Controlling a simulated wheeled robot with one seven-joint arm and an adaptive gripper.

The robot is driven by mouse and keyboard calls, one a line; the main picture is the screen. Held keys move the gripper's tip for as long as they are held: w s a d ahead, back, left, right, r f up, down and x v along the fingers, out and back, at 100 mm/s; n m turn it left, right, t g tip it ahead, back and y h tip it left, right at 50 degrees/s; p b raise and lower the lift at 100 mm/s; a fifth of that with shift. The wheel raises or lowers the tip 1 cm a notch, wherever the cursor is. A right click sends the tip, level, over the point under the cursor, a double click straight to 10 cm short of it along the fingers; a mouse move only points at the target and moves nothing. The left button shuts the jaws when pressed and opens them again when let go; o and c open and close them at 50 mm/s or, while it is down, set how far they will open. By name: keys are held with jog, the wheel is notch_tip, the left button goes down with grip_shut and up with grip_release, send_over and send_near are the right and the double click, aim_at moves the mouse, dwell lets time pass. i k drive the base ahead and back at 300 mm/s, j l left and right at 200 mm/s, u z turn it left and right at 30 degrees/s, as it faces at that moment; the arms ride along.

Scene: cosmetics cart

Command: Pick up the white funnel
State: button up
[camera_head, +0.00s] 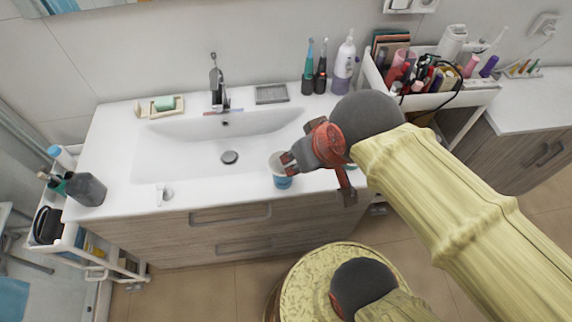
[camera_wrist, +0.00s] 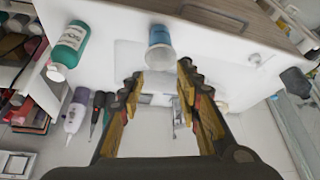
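A small white object (camera_head: 164,194) that looks like the funnel lies on the front edge of the white counter, left of centre. In the wrist view it shows small at the upper right (camera_wrist: 256,59), white on white, so its exact shape is hard to tell. My gripper (camera_head: 318,178) is over the counter's right front part, well to the right of that object. In the wrist view my gripper (camera_wrist: 158,76) has its two fingers apart, with nothing held between them. A blue and white cup (camera_head: 282,176) stands close to the fingers, just beyond the tips in the wrist view (camera_wrist: 160,47).
The sink basin (camera_head: 190,155) and tap (camera_head: 217,85) fill the counter's middle. A dark grey jar (camera_head: 87,189) stands at the left. A green bottle (camera_wrist: 72,44) is near the cup. Toothbrushes and a white bottle (camera_head: 344,66) stand at the back right.

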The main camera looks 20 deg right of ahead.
aim_at(274, 164)
jog(key=k+l, duration=0.45)
jog(key=k+l+u, duration=0.1)
jog(key=k+l, duration=0.35)
jog(key=l, duration=0.2)
